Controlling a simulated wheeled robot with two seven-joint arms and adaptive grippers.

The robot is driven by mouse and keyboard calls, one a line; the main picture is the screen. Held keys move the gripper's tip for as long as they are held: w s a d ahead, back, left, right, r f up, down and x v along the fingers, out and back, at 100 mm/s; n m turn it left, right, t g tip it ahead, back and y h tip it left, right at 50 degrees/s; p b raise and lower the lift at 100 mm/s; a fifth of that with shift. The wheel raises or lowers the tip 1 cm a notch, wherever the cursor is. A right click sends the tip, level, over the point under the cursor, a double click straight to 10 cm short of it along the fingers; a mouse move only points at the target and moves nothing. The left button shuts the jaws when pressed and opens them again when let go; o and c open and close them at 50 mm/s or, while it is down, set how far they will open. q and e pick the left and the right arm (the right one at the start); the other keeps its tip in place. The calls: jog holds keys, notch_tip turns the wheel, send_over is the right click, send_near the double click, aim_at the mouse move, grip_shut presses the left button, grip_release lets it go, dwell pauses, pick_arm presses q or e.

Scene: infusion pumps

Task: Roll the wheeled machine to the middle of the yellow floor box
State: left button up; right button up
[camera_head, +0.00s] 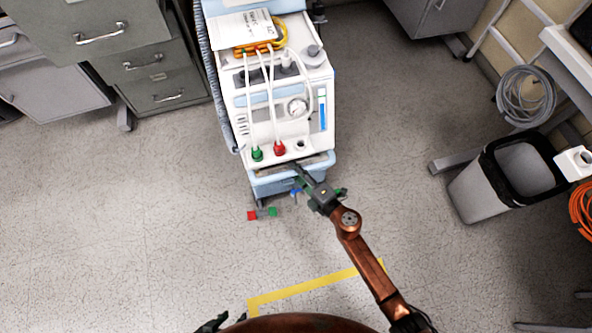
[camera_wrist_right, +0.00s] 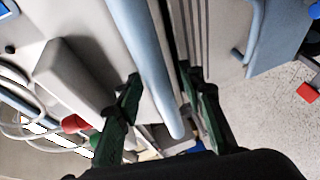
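The wheeled machine (camera_head: 268,120) is a white cabinet with a light-blue base, standing at the top middle of the head view. A yellow floor line (camera_head: 315,287) forms a corner in front of it, and my own body hides the rest of the box. My right gripper (camera_head: 302,173) is at the machine's low front edge. In the right wrist view, its green fingers lie on either side of a light-blue bar (camera_wrist_right: 150,65); they look spread, and firm contact is not clear. My left gripper (camera_head: 212,324) is partly visible at the bottom edge, away from the machine.
Grey drawer cabinets (camera_head: 155,75) stand left of the machine. A bin (camera_head: 480,190) with a black liner and a table leg are at the right. A red pedal (camera_head: 252,215) and a green one show low at the machine's front. The floor before it is clear.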

jog(key=shift+c, duration=0.6)
grip_shut()
